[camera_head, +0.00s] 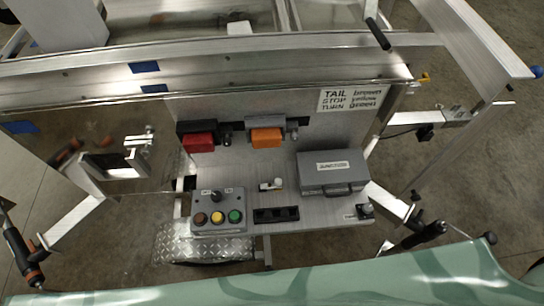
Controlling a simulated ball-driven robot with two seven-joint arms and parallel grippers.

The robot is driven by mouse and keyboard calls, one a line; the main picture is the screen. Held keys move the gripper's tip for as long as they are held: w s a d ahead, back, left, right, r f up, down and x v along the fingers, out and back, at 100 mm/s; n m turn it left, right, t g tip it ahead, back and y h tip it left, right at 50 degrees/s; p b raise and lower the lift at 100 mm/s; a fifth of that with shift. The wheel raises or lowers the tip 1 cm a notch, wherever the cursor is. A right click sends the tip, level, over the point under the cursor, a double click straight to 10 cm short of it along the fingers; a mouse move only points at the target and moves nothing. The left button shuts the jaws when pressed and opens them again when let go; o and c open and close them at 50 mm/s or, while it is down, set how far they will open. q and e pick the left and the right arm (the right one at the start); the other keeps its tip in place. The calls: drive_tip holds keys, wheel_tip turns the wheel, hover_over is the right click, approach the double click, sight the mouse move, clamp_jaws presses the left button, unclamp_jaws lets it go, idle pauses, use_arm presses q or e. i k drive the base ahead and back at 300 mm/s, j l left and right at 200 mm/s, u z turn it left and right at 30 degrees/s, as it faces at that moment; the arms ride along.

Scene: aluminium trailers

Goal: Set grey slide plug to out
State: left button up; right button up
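I cannot surely tell which part is the grey slide plug. A small dark grey fitting (365,210) stands at the right front corner of the aluminium panel, beside a tiny label too small to read. A small white slider-like piece with a yellow part (270,184) sits mid-panel. A red block (198,143) and an orange block (266,138) hang below dark housings at the back. A grey control box (217,210) with a short stick and brown, yellow and green buttons stands at the left front.
A grey lidded case (333,173) stands right on the panel, and a black socket strip (276,215) lies in front. Concrete floor surrounds the trailer.

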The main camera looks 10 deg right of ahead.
sight(291, 127)
drive_tip(key=k+j+u, duration=0.2)
drive_tip(key=k+j, duration=0.15)
drive_tip(key=k+j+u, duration=0.2)
drive_tip(key=j, duration=0.25)
drive_tip(key=k, duration=0.1)
